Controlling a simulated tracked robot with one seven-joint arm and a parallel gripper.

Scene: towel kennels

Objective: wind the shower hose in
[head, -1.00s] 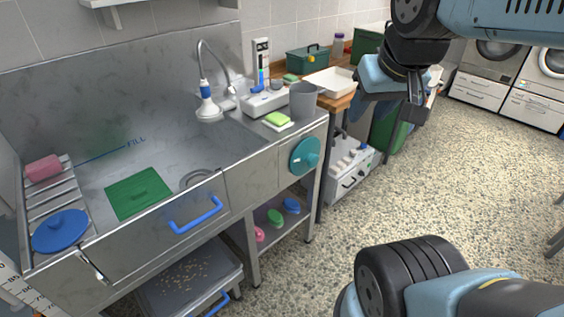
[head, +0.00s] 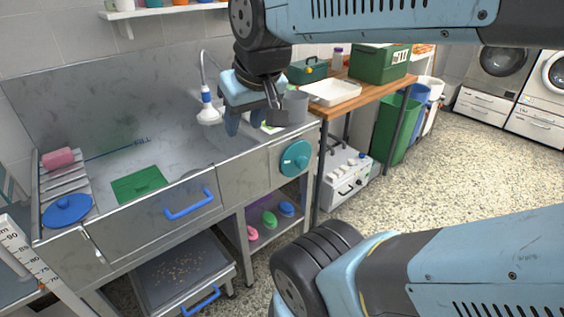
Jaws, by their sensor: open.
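The shower head (head: 209,110) with its blue collar hangs upright on its hose (head: 203,65) above the back right of the steel sink. A teal round wheel with a knob (head: 296,158) sits on the front panel at the sink's right end. My gripper (head: 252,122) is open and empty, pointing down, in front of the counter between the shower head and the wheel. In the picture it is above and left of the wheel, apart from it.
A blue drawer handle (head: 190,204) juts from the sink front. A grey cup (head: 292,107) stands on the counter, partly behind my gripper. A wooden table (head: 372,93) with a white tray (head: 331,92) stands to the right. The speckled floor (head: 451,170) at right is open.

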